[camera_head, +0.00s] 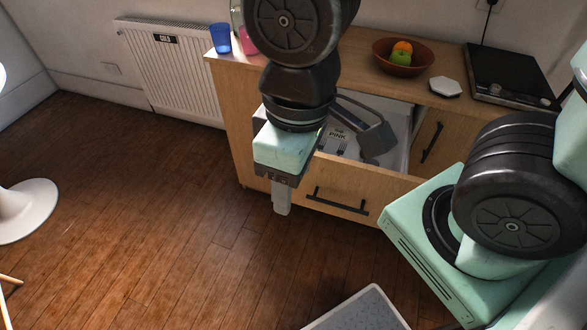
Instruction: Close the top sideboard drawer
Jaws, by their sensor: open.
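The top sideboard drawer (372,188) is pulled out of the wooden sideboard (232,112). Its wooden front has a dark bar handle (337,202). Inside lie a dark grey object (371,138) and cutlery-like shapes (333,142). My gripper (283,205) points down near the left end of the drawer front, left of the handle. It is open and appears to hold nothing. Its fingers overlap in this view, and I cannot tell whether they touch the drawer front. My arm hides the drawer's left part.
On the sideboard top are a blue cup (220,38), a pink cup (248,42), a fruit bowl (402,62), a white hexagonal piece (445,87) and a black hob (510,76). A radiator (172,72) is at the left wall. The wooden floor (150,210) is largely clear.

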